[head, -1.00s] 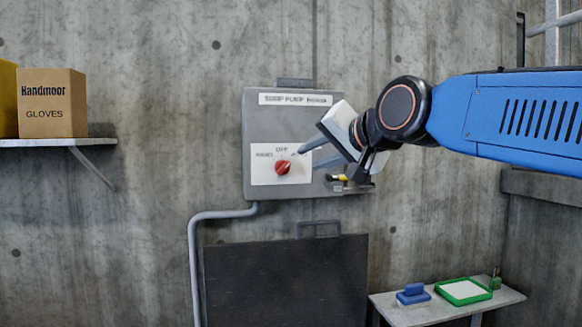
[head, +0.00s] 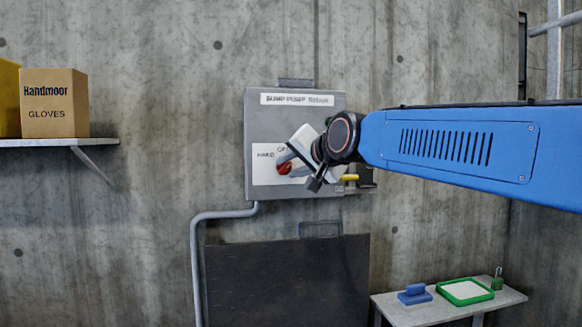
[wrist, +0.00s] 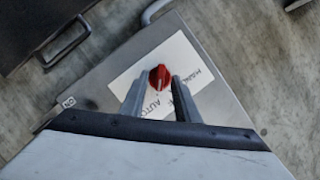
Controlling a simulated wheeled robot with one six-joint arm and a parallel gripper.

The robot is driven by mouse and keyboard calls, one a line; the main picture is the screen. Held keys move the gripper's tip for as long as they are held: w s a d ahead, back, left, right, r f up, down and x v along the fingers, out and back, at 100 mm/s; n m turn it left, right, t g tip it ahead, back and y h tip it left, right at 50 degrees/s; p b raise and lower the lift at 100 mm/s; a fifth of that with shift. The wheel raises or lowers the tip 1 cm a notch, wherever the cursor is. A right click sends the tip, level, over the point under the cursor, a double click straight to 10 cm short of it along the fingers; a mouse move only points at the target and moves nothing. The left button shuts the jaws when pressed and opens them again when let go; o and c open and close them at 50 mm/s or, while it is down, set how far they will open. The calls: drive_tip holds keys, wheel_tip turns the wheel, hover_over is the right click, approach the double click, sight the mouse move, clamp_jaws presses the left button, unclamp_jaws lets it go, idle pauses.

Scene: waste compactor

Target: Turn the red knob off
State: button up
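The red knob (head: 284,169) sits on a white label plate (head: 264,172) on the grey control box (head: 260,120). The plate reads HAND and OFF in the head view. In the wrist view the knob (wrist: 160,77) shows a light mark on the side facing the AUTO lettering (wrist: 152,108). My gripper (wrist: 156,88) is open, its two fingers apart, with the knob centred just beyond the fingertips. It is tilted and comes from the right. In the head view my gripper (head: 285,159) partly covers the plate and knob. Contact cannot be told.
A yellow-handled part (head: 350,178) sticks out at the box's lower right, close to my wrist. A conduit (head: 195,240) runs down from the box. A dark panel (head: 285,285) stands below. A shelf (head: 50,143) with a gloves carton is left; a small table (head: 400,312) is lower right.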

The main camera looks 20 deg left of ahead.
clamp_jaws()
idle(0.3)
drive_tip(key=n+h, duration=0.2)
drive_tip(key=n, duration=0.1)
drive_tip(key=shift+s+a+r, duration=0.15)
drive_tip(key=shift+a, duration=0.1)
drive_tip(key=shift+s+a+n+t+h, duration=0.15)
drive_tip(key=shift+n+t+h, duration=0.65)
drive_tip(key=shift+n, duration=0.7)
